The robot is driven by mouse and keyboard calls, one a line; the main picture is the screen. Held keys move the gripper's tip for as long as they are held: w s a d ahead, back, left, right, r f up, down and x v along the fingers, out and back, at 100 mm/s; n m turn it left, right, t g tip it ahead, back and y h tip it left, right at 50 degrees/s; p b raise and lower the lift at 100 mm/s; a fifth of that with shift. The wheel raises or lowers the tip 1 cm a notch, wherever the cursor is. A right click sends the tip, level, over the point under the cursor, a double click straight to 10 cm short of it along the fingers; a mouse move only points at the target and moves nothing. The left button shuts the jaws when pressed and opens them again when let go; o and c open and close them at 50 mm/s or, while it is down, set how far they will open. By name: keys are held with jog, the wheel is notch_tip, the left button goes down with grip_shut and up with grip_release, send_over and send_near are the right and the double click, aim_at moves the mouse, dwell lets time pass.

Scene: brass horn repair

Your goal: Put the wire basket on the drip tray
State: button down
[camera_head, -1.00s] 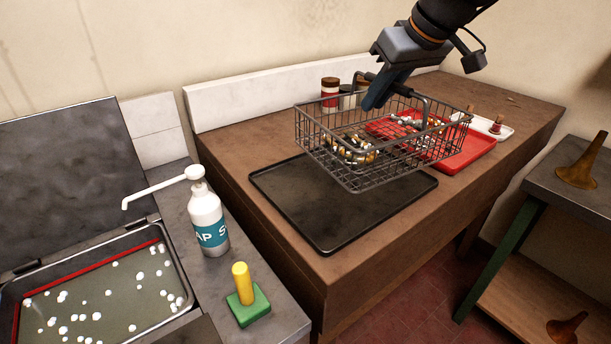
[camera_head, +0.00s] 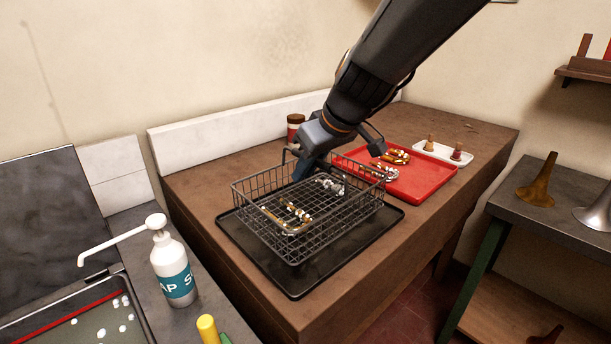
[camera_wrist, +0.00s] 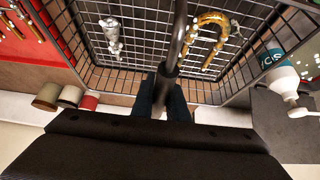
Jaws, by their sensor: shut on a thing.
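The wire basket (camera_head: 262,232) is a dark mesh basket with brass and silver horn parts inside; it also shows in the wrist view (camera_wrist: 232,62). It is over the black drip tray (camera_head: 385,226), roughly level, and overlaps most of it. I cannot tell whether its bottom touches the tray. The tray's rim shows around the basket at the front and right. My gripper (camera_head: 303,178) is shut on the basket's handle at the back side; in the wrist view the fingers (camera_wrist: 162,95) close around the handle bar. The fingertips are partly hidden.
A red tray (camera_head: 432,182) with brass parts and a white tray (camera_head: 431,150) with small corked items lie to the right on the bench. Jars (camera_head: 295,126) stand by the back wall. A soap bottle (camera_head: 174,268) stands left, beside a sink. A horn stand (camera_head: 575,215) is at right.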

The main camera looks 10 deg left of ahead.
aim_at(327, 163)
jog(key=shift+f, duration=0.95)
jog(key=c, duration=1.7)
grip_release()
jog(key=shift+c, duration=0.2)
jog(key=shift+r, duration=0.35)
jog(key=b+v, duration=0.2)
jog(key=v, duration=0.9)
jog(key=shift+d+r, duration=0.1)
jog(key=shift+s+d+r, duration=0.1)
jog(key=shift+s+r, duration=0.05)
